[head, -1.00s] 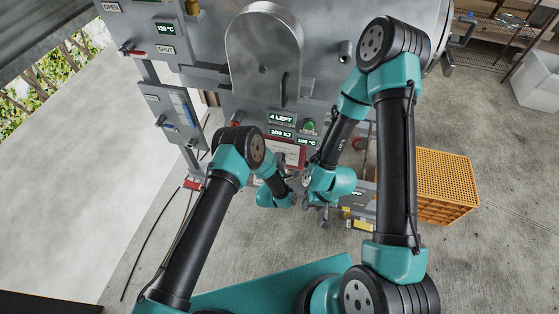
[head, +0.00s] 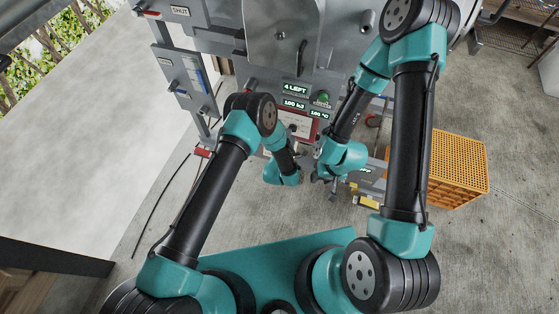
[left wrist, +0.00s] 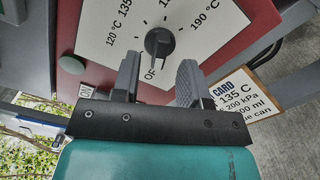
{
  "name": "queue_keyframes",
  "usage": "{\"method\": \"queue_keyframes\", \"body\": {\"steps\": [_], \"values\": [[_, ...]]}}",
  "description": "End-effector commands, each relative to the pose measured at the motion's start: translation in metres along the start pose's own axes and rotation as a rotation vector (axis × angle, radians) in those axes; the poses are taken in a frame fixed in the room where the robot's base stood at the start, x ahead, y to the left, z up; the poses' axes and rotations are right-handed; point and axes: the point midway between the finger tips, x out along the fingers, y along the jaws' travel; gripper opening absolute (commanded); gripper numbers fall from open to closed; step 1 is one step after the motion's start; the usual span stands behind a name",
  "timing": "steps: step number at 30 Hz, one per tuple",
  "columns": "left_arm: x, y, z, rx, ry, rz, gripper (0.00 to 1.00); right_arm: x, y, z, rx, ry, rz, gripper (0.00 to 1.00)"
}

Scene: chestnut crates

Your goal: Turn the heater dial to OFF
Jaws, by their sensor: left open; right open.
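The heater dial (left wrist: 160,43) is a black knob on a white plate with temperature marks, framed in red, in the left wrist view. My right gripper (head: 331,190) is open and lower.
A card (left wrist: 243,97) reading 135 C hangs right of the panel. A green button (head: 322,99) and displays (head: 295,88) sit above the panel. An orange crate (head: 458,172) stands on the floor at right.

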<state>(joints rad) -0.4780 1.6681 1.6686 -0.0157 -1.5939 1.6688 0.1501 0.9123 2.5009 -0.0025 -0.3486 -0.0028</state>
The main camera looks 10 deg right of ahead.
Motion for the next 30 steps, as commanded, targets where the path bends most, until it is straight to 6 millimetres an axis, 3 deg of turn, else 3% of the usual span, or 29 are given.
{"method": "queue_keyframes", "body": {"steps": [19, 24, 30], "values": [[-0.123, 0.0, 0.0, 0.0, 0.0, -0.003, 0.4, 0.0, 0.0, 0.0, 0.0, 0.0, 0.0, 0.43], [-0.142, -0.001, 0.0, 0.0, -0.001, -0.002, 0.4, 0.0, 0.0, 0.0, 0.0, 0.0, 0.0, 0.43], [-0.147, 0.0, 0.0, 0.0, -0.001, -0.001, 0.4, 0.0, 0.0, 0.0, 0.0, 0.0, 0.0, 0.43]]}}
